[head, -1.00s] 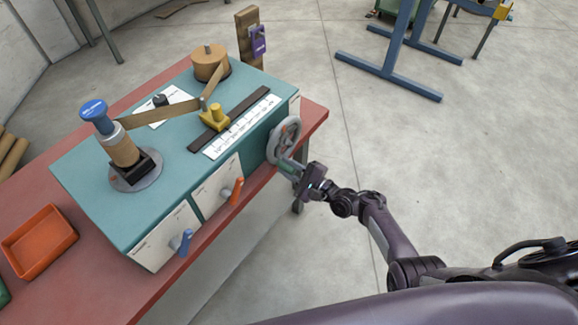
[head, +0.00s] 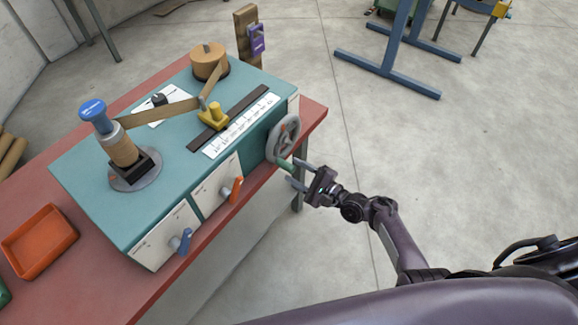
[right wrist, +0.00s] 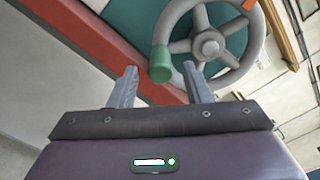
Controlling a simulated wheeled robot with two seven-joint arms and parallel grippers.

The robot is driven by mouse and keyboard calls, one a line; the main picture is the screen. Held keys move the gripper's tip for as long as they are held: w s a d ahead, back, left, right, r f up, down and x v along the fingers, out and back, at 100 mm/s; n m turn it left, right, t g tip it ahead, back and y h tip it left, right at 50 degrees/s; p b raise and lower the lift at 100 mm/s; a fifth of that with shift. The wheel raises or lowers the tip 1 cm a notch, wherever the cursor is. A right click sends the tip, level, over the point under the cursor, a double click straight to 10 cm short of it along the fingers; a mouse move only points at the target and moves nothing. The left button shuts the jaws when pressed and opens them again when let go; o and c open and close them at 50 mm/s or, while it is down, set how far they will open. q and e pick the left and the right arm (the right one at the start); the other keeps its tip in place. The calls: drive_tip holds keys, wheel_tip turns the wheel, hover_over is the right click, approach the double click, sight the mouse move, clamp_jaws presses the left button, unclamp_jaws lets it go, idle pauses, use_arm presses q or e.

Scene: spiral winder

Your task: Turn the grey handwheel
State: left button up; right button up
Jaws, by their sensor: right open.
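The grey handwheel (head: 283,140) is on the right end of the teal machine, and its spokes and hub show in the right wrist view (right wrist: 208,44). Its green handle (head: 285,165) is at the lower part of the rim and sticks out towards my right gripper; it also shows in the right wrist view (right wrist: 161,63). My right gripper (head: 293,172) is open and empty, its fingertips just short of the handle. In the right wrist view the handle lies between and beyond the two fingertips (right wrist: 160,72). My left gripper is not in view.
The teal winder (head: 150,135) stands on a red bench (head: 110,285). An orange lever (head: 236,190) and a blue lever (head: 182,242) stick out at its front. An orange tray (head: 40,240) lies at left.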

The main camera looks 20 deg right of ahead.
drive_tip(key=v, duration=0.4)
drive_tip(key=shift+s+d, duration=0.1)
drive_tip(key=shift+d, duration=0.05)
